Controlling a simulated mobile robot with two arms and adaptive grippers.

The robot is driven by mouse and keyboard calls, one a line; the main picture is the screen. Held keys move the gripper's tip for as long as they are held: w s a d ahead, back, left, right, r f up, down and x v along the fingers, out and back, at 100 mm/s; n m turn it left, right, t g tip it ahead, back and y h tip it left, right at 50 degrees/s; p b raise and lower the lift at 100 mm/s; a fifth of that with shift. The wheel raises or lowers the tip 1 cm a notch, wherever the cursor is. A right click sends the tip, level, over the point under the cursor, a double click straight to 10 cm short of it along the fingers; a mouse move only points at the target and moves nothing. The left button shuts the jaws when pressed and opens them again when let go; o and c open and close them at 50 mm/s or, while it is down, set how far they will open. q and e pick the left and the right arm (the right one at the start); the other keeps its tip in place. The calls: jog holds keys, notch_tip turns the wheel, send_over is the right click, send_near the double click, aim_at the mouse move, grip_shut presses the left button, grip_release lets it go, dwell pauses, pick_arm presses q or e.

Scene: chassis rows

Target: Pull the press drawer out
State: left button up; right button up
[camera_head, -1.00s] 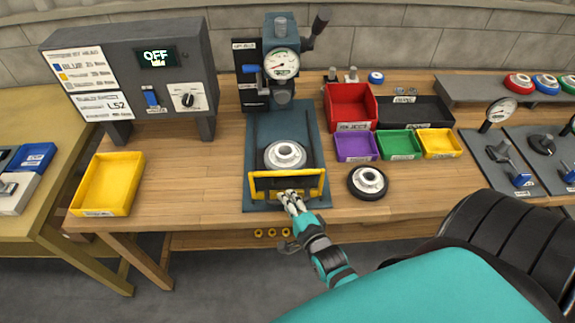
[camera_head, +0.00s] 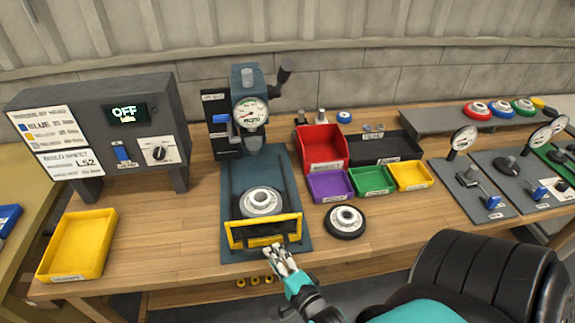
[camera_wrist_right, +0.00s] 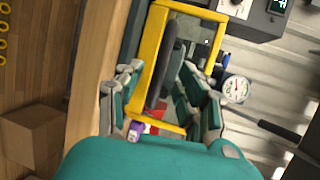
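The press (camera_head: 247,112) stands at the back of the bench on a blue-grey base. Its drawer has a yellow front frame (camera_head: 240,242), near the front edge of the base, and a hub-like round part (camera_head: 262,201) sits just behind it. My right gripper (camera_head: 277,250) is just in front of the frame's lower bar, right of its middle. In the right wrist view its fingers (camera_wrist_right: 163,75) are spread apart with nothing clamped, and the yellow frame (camera_wrist_right: 150,52) shows beyond and between them. Whether a finger touches the frame cannot be told. My left gripper is not in view.
A dark control box (camera_head: 95,128) reading OFF and a yellow tray (camera_head: 76,245) stand left. A black-rimmed wheel (camera_head: 345,221) lies right of the drawer, before red (camera_head: 321,148), purple, green and yellow bins. Gauge fixtures stand farther right. Bare wood lies left of the base.

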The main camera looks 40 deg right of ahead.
jog(key=v, duration=0.7)
jog(key=shift+s, duration=0.25)
jog(key=shift+a, duration=0.1)
